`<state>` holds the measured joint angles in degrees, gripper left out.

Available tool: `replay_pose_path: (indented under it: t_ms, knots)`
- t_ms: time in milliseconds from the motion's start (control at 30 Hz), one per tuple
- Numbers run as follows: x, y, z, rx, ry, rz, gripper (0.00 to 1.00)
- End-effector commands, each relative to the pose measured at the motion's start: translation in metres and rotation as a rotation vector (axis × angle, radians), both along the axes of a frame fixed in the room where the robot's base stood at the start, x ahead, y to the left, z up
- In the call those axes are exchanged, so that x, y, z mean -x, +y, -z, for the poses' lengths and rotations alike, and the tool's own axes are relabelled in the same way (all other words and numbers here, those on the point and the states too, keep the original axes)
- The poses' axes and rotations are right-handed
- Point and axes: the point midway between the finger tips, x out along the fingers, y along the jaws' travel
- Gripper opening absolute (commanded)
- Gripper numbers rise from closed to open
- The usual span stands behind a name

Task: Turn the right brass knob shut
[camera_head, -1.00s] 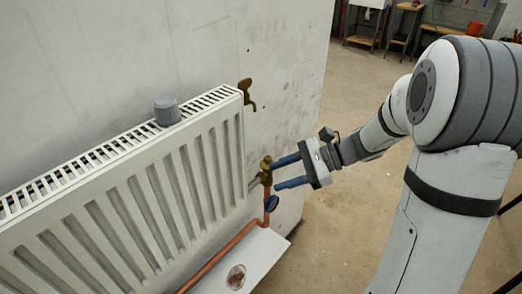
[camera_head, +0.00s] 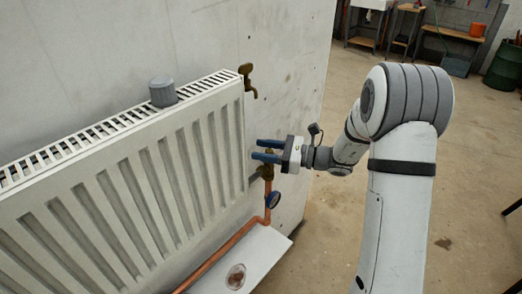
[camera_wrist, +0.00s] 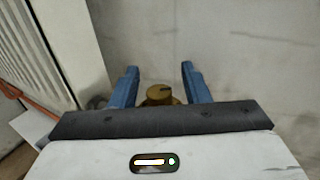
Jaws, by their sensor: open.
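The brass knob (camera_wrist: 160,94) shows in the wrist view between the two blue fingers of my gripper (camera_wrist: 160,76), a little past the palm edge, which hides its near side. A dark mark lies across its top. In the head view my gripper (camera_head: 262,150) is open at the right end of the radiator, its fingers pointing left over the brass valve (camera_head: 268,170). The fingers hide the knob there. I cannot tell whether either finger touches the knob. Another brass tap (camera_head: 247,80) is on the wall above, near the radiator's top corner.
The white radiator (camera_head: 120,190) stands close to the left of my gripper, with a grey cap (camera_head: 163,92) on top. Open floor lies right.

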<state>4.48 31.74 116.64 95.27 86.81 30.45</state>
Motion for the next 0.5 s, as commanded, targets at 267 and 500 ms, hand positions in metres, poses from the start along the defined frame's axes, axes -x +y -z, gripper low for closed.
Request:
replay_pose_path:
  t_ms: [267,500]
  knots:
    - [-0.0009,0.0045,0.0001,0.001,0.0,0.001,0.42]
    - [-0.0008,0.0046,0.0001,0.001,-0.001,0.0,0.27]
